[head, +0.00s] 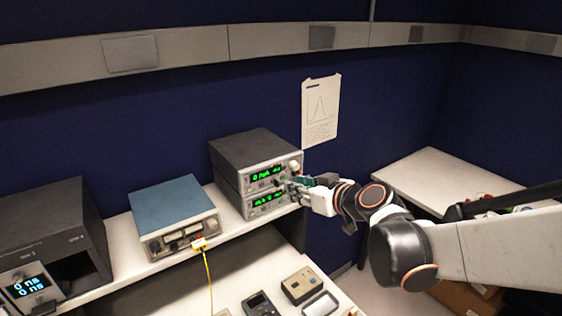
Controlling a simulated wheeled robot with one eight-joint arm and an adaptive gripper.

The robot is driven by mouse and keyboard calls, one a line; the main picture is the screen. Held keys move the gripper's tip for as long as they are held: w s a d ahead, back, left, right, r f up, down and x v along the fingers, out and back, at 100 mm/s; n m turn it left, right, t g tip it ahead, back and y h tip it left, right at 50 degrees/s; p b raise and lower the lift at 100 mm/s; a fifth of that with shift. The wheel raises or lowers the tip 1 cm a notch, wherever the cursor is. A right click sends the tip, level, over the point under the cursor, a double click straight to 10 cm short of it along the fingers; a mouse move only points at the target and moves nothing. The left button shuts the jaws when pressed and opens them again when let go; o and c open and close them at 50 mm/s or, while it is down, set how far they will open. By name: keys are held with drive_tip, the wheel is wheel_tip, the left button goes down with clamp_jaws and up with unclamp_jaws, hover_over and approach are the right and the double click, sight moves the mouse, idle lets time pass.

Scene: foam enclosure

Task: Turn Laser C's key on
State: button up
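Two grey instruments are stacked on the shelf at mid-picture. The upper unit (262,165) and the lower unit (234,203) both have lit green displays. My gripper (298,187) is at the right end of their fronts, around the level of the lower unit's panel. It covers part of that panel, and I cannot tell whether it touches it. Its fingers are too small to show whether they are open or shut. No label reading Laser C is legible, and no key can be made out.
A blue-topped instrument (172,208) with a yellow cable stands left on the shelf (120,250). A dark box (62,225) and a display reading 0 ns (27,287) are farther left. Small devices (298,284) lie on the lower bench. A white table (440,175) is at right.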

sight(278, 183)
drive_tip(key=x, duration=0.9)
clamp_jaws()
